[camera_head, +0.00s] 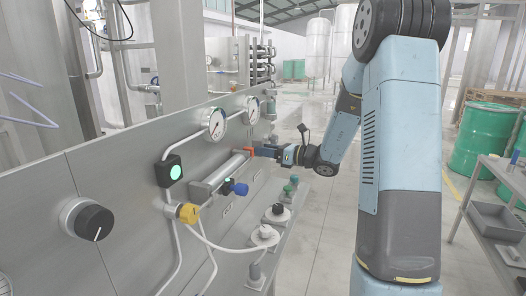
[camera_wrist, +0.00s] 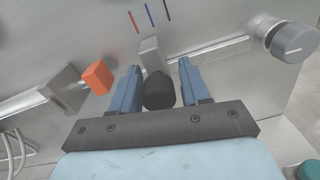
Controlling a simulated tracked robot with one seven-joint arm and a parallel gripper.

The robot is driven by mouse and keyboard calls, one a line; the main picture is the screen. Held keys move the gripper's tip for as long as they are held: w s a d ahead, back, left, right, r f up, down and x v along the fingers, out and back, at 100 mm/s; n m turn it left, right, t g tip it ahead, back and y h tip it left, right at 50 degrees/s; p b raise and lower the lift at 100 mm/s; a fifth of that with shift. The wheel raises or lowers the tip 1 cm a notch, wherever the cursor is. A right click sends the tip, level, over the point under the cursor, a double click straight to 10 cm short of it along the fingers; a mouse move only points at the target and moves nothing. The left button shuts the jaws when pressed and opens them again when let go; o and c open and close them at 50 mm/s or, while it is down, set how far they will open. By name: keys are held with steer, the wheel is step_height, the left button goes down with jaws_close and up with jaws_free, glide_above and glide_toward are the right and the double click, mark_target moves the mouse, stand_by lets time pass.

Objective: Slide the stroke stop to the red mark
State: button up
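The stroke stop shows in the wrist view as a grey block (camera_wrist: 150,49) on a rail, with a black knob (camera_wrist: 158,92) facing me. The red mark (camera_wrist: 133,21) is a short line on the panel just above the block and slightly left. A blue mark (camera_wrist: 149,14) and a black mark (camera_wrist: 167,9) follow to its right. The block stands below the red and blue marks; its exact alignment is hard to tell. My gripper (camera_wrist: 159,68) is open around the knob, with a gap on both sides. In the head view my gripper (camera_head: 264,151) reaches the panel; the stop is not distinguishable there.
An orange block (camera_wrist: 97,77) sits left of my fingers on the rod; it also shows in the head view (camera_head: 249,152). A grey round knob (camera_wrist: 291,40) is at the rail's right. Gauges (camera_head: 217,123), a yellow fitting (camera_head: 187,213) and a blue knob (camera_head: 238,188) crowd the panel.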

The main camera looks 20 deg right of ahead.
steer(key=shift+o, duration=0.7)
steer(key=v, duration=1.3)
steer(key=shift+s+d, duration=0.25)
